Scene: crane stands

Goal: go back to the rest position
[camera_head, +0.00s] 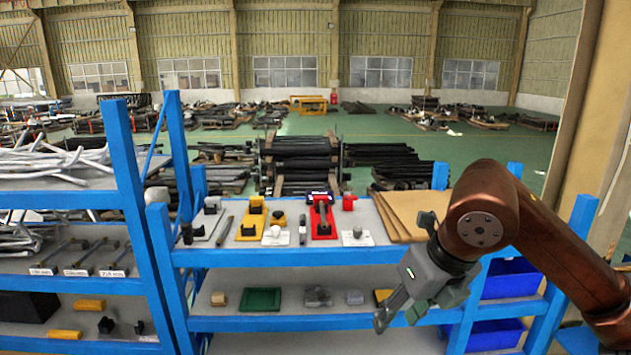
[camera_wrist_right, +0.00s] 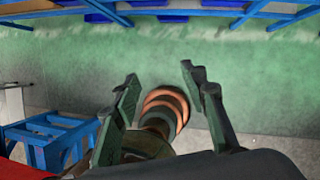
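My right arm comes in from the right in the head view. Its gripper (camera_head: 399,312) hangs in front of the blue shelf unit (camera_head: 290,257), near its lower right, pointing down and to the left. In the right wrist view my right gripper (camera_wrist_right: 162,82) has its two fingers spread wide apart. Nothing shows held between them. A dark round part with copper bands shows behind the fingers; it looks like part of my own body. My left gripper is not in view.
The top shelf holds a red tool stand (camera_head: 323,218), a yellow one (camera_head: 252,219) and brown boards (camera_head: 402,212). The lower shelf holds a green tray (camera_head: 260,299). Blue bins (camera_head: 512,279) sit at the right. A second blue rack (camera_head: 60,201) stands left.

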